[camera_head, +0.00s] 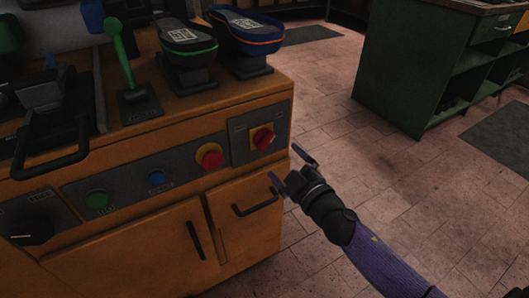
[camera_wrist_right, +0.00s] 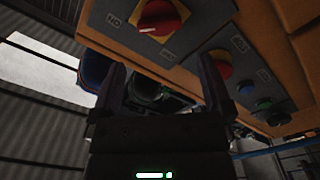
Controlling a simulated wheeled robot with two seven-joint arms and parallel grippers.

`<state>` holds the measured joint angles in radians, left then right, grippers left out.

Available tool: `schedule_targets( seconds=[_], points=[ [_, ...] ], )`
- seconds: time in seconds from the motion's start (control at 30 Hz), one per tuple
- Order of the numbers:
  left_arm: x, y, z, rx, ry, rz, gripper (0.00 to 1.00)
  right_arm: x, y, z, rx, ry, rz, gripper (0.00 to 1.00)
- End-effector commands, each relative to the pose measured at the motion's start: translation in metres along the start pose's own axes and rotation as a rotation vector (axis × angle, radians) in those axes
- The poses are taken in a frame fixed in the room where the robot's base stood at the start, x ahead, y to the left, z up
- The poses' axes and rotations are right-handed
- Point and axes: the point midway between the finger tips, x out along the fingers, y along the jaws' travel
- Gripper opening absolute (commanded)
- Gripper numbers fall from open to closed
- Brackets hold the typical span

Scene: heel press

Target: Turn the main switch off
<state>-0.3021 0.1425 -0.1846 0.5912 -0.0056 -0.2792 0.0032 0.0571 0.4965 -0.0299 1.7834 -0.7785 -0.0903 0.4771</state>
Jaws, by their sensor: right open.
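The main switch (camera_head: 263,137) is a red rotary knob on a yellow plate, set in a dark panel at the right end of the orange cabinet's front. It also shows at the top of the right wrist view (camera_wrist_right: 162,17), with a white mark on its knob. My right gripper (camera_head: 287,167) is open and empty, just in front of the cabinet, lower and to the right of the switch in the head view. Its two fingers (camera_wrist_right: 164,70) are apart, and the switch appears beyond their tips, not touched. My left gripper is not in view.
A red button on a yellow collar (camera_head: 210,157), a blue button (camera_head: 157,178) and a green button (camera_head: 96,198) sit left of the switch. A drawer handle (camera_head: 256,204) sticks out below. A green-handled lever (camera_head: 120,55) stands on top.

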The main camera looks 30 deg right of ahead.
Motion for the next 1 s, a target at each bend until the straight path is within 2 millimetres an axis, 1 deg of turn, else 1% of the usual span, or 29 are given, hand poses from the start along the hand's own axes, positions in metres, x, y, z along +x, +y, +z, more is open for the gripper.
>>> schedule_targets(
  seconds=[0.1, 0.2, 0.33, 0.5, 0.77, 0.8, 0.87, 0.9, 0.97, 1.0],
  points=[
    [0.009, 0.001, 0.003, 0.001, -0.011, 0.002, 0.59, 0.029, 0.000, 0.002, -0.003, -0.001, 0.002, 1.00],
    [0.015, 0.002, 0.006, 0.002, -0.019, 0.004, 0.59, 0.052, -0.001, 0.003, -0.003, -0.003, 0.001, 1.00],
    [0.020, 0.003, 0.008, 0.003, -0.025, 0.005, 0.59, 0.071, -0.001, 0.003, 0.000, -0.005, 0.000, 1.00],
    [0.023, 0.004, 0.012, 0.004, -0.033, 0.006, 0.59, 0.085, 0.000, 0.002, 0.001, -0.006, -0.001, 1.00],
    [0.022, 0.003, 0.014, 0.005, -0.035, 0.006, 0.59, 0.086, 0.001, 0.001, 0.001, -0.007, -0.001, 1.00],
    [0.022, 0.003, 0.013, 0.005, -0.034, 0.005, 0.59, 0.086, 0.001, 0.001, 0.001, -0.007, -0.001, 0.98],
    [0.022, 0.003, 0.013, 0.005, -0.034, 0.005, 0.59, 0.086, 0.001, 0.001, 0.001, -0.007, -0.001, 0.85],
    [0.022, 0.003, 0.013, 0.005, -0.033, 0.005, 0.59, 0.086, 0.001, 0.001, 0.001, -0.007, -0.001, 0.77],
    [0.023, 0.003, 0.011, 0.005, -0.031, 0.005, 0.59, 0.086, 0.001, 0.001, 0.001, -0.007, -0.001, 0.64],
    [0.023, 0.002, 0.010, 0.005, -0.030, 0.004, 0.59, 0.086, 0.001, 0.001, 0.001, -0.007, -0.001, 0.56]
  ],
)
